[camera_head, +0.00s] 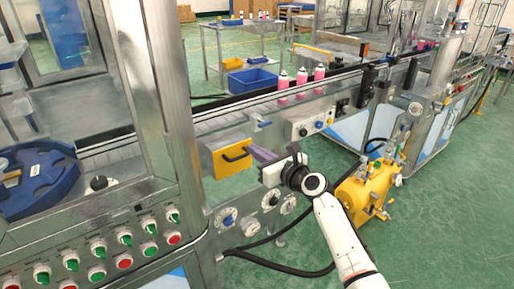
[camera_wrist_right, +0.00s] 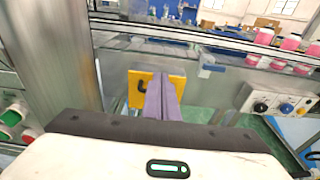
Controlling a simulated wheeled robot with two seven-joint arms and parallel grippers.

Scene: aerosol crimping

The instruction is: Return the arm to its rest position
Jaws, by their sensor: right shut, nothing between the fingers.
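My right arm comes in from the lower right in the head view. Its gripper (camera_head: 264,154) is in front of the conveyor's side, close to a yellow panel with a black handle (camera_head: 232,157). In the right wrist view the purple-grey fingers of the right gripper (camera_wrist_right: 163,88) lie together, shut and empty, with the yellow panel (camera_wrist_right: 140,87) behind them. Whether the fingertips touch the panel cannot be told. My left gripper is in neither view.
Pink cans (camera_head: 301,77) stand on the conveyor (camera_head: 232,117). A control panel with green and red knobs (camera_head: 123,238) is at lower left. A yellow machine (camera_head: 361,197) stands on the floor right of my arm, with black hoses nearby. Green floor is open at right.

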